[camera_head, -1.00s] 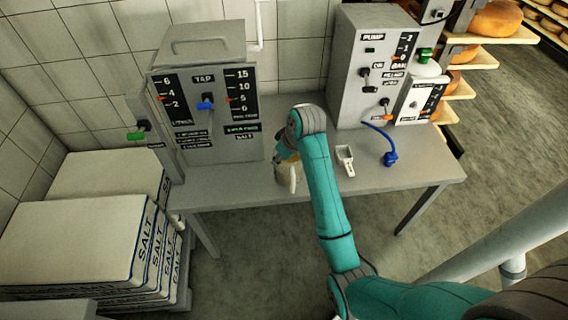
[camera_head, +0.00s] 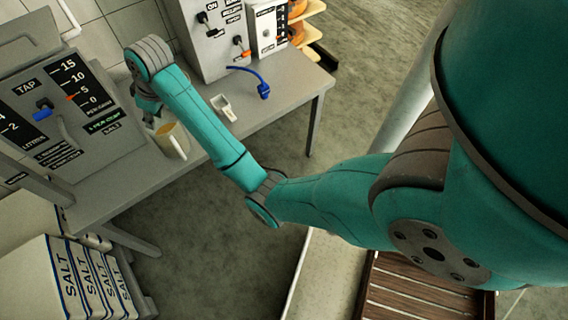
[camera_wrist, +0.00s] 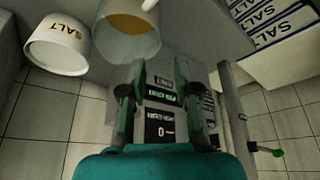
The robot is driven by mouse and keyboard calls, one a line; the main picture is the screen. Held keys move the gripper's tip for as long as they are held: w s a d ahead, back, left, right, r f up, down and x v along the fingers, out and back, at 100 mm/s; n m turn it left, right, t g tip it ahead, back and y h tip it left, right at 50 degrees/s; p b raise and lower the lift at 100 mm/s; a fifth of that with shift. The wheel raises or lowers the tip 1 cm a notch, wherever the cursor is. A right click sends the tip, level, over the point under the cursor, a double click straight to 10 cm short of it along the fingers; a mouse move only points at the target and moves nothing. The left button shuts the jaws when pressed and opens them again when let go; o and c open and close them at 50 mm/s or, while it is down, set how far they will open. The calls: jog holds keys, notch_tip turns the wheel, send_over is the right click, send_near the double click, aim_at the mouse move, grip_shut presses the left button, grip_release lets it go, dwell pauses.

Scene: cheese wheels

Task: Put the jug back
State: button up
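The jug (camera_head: 172,141) is a pale, clear vessel with yellowish contents and a white handle. It stands on the grey table, near its front edge, in front of the tap machine. In the wrist view the jug (camera_wrist: 128,42) is at the top, beyond the tip of the left finger. My gripper (camera_head: 150,108) is just behind the jug, partly hidden by my arm. In the wrist view my gripper (camera_wrist: 155,80) has its fingers apart, with only the machine's panel showing between them. I cannot tell whether a finger touches the jug.
The tap machine (camera_head: 105,135) stands behind. A white scoop (camera_head: 223,107) and a blue hose end (camera_head: 263,90) lie on the table (camera_head: 290,100). Stacked salt sacks (camera_head: 40,285) are at lower left. A white salt tub (camera_wrist: 58,48) shows in the wrist view.

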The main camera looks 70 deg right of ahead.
jog(key=s+a+f+m+t, duration=0.1)
jog(key=s+a+f+t, duration=0.1)
jog(key=s+a+f, duration=0.45)
jog(key=s+a+f+t, duration=0.1)
jog(key=s+a+f, duration=0.2)
jog(key=s+f, duration=0.6)
jog(key=s+a+f+t+h, duration=0.1)
jog(key=s+a+t, duration=0.15)
jog(key=s, duration=0.35)
jog(key=s+a+f+t, duration=0.1)
jog(key=s+a, duration=0.2)
jog(key=s, duration=0.4)
jog(key=s+a+r+t, duration=0.2)
jog(key=s+r+t, duration=0.1)
jog(key=s+r, duration=1.2)
jog(key=shift+s+a+t+y, duration=0.3)
jog(key=shift+s+a+t, duration=0.05)
jog(key=shift+s, duration=1.1)
